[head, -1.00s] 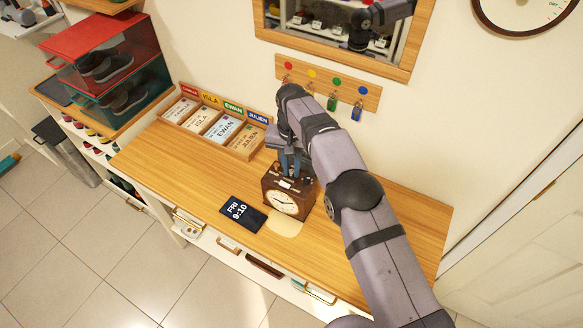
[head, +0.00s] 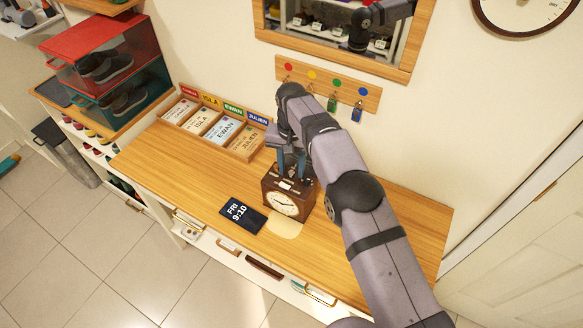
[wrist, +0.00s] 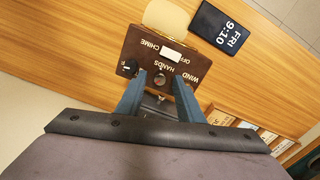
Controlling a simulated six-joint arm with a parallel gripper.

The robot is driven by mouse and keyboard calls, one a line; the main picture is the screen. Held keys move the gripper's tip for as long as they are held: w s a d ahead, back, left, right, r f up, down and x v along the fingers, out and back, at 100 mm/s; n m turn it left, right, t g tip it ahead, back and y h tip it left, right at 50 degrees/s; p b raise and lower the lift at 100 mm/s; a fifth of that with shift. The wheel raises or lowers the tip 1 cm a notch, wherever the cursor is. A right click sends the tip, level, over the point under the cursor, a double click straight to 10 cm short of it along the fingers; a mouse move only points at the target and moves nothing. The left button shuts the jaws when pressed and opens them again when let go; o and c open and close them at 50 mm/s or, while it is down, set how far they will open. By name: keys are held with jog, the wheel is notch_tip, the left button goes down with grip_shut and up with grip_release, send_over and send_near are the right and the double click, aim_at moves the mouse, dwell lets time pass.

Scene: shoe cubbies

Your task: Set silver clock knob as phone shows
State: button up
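The brown wooden clock (head: 272,195) stands upright on the table, its white round dial (head: 283,204) facing the front. Its hands are too small to read surely. The wrist view shows the clock's top (wrist: 140,44), lettered CHIME, OFF, HANDS and WIND. A round silver knob (wrist: 159,80) sits by HANDS. My gripper (head: 291,173) is above the clock's top; in the wrist view my gripper (wrist: 160,84) has its blue fingers apart, one on each side of the silver knob, with gaps visible. The dark phone (head: 243,215) lies left of the clock and reads FRI 9:10; it also shows in the wrist view (wrist: 223,25).
A pale pad (head: 285,223) lies before the clock. A name-card tray (head: 250,155) is behind left. The table's right side is clear.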

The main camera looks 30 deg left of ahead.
aim_at(293, 172)
jog(key=shift+r, duration=3.45)
jog(key=shift+b, duration=0.3)
jog(key=shift+w+d+r, duration=0.1)
jog(key=shift+w+d, duration=0.1)
jog(key=w+d+r+m, duration=0.1)
jog(key=d+r, duration=0.1)
jog(key=d, duration=1.1)
jog(key=w+d+r+m, duration=0.1)
jog(key=w+d+r, duration=0.1)
jog(key=d, duration=1)
jog(key=s+d+f, duration=0.2)
jog(key=s+d, duration=0.7)
jog(key=s, duration=0.1)
jog(key=s+d+f+m, duration=0.1)
jog(key=s+d+f, duration=0.2)
jog(key=s+d, duration=0.6)
jog(key=shift+s+d+f+b, duration=0.3)
jog(key=shift+s+d, duration=0.1)
jog(key=shift+s, duration=0.8)
